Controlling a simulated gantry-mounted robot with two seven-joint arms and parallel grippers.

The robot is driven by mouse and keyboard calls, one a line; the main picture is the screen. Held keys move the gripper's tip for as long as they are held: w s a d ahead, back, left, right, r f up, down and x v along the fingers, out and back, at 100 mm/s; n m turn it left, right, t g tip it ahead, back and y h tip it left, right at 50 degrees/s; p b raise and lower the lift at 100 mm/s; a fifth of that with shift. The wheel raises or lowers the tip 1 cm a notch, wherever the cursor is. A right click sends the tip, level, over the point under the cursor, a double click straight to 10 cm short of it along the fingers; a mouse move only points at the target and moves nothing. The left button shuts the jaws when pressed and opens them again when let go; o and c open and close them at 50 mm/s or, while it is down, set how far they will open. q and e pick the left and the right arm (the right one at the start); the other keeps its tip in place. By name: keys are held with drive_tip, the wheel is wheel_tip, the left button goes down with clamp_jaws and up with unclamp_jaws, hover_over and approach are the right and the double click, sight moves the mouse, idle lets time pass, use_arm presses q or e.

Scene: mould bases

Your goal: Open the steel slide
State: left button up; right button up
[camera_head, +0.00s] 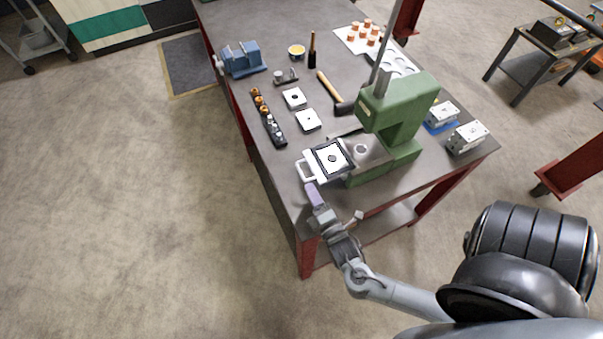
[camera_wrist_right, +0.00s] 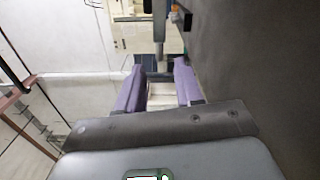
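What looks like the steel slide is a pale loop-shaped handle (camera_head: 305,173) at the left edge of a pale square plate with a dark border and a dark centre hole (camera_head: 333,158). This plate lies beside the green press at the table's front. My right gripper (camera_head: 312,188) has purple fingers and is just in front of the handle; contact cannot be told. In the right wrist view the gripper (camera_wrist_right: 160,78) has its fingers apart, with a pale shape between them that I cannot identify. My left gripper is out of view.
The green press (camera_head: 405,110) stands right of the plate on the grey table (camera_head: 290,190). Two pale square plates (camera_head: 308,120), a dark rack of small parts (camera_head: 272,130), a hammer (camera_head: 328,88) and a blue vise (camera_head: 242,60) lie farther back. Metal blocks (camera_head: 467,137) stand at the right.

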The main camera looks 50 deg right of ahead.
sight(305, 180)
drive_tip(key=x, duration=0.8)
drive_tip(key=shift+w, duration=0.15)
drive_tip(key=c, duration=0.6)
drive_tip(key=shift+r, duration=0.15)
clamp_jaws()
